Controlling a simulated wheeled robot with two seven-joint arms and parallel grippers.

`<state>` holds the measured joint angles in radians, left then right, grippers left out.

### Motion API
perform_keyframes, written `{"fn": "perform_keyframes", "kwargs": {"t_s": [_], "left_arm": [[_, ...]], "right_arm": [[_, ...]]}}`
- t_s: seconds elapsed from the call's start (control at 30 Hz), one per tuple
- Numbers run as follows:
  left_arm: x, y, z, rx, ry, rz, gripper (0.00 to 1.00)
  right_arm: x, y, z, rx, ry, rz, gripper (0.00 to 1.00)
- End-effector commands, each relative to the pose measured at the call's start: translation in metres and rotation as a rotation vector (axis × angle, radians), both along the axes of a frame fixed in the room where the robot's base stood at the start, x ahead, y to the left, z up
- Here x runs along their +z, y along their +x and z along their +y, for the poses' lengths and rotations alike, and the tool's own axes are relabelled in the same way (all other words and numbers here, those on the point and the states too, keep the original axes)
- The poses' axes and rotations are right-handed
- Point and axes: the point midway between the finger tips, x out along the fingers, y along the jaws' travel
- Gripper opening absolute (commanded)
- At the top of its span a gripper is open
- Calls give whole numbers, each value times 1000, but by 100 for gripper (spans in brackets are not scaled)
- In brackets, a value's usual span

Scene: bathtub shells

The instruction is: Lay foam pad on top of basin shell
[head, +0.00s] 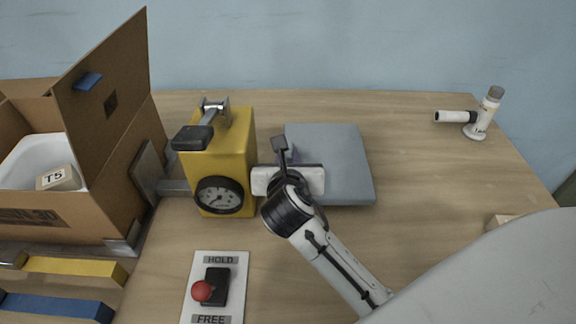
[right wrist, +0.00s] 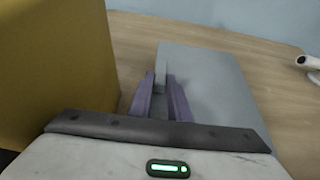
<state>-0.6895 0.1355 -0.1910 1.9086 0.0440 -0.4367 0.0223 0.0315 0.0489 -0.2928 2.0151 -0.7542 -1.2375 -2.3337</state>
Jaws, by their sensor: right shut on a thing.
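The foam pad (head: 342,160) is a flat grey-blue slab at the middle of the table. It also shows in the right wrist view (right wrist: 208,85). My right gripper (head: 285,155) is at the pad's left side; in the wrist view its purple fingers (right wrist: 160,98) are shut on a small upright grey part at the pad's near left edge. The pad looks level; I cannot tell whether it touches the table. The white basin shell (head: 35,150) sits inside the cardboard box at the far left, partly hidden by the box, with a "T5" block in it. My left gripper is not in view.
A yellow device with a gauge (head: 236,130) stands close left of my right gripper, beside the raised flap of the cardboard box (head: 75,205). A HOLD/FREE switch panel (head: 233,270) lies in front. A white fixture (head: 481,120) stands back right. Bare table surrounds the pad's right side.

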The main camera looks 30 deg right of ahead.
Motion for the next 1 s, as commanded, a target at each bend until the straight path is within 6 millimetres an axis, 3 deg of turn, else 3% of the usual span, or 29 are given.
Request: {"fn": "perform_keyframes", "kwargs": {"t_s": [0.1, 0.2, 0.57, 0.6, 0.7, 1.0], "left_arm": [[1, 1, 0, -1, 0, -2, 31], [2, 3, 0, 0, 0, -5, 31], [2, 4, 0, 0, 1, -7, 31], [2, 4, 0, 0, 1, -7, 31], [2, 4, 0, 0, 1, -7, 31], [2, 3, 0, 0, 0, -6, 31]], "right_arm": [[-20, -1, 0, -1, -1, 6, 0], [-27, -1, 0, -1, -1, 4, 0], [-30, 0, 0, 0, -1, 2, 0], [-30, 0, 0, 0, 1, 2, 20], [-30, 0, 0, 0, 1, 2, 35], [-29, 0, 0, 0, 1, 2, 35]]}}
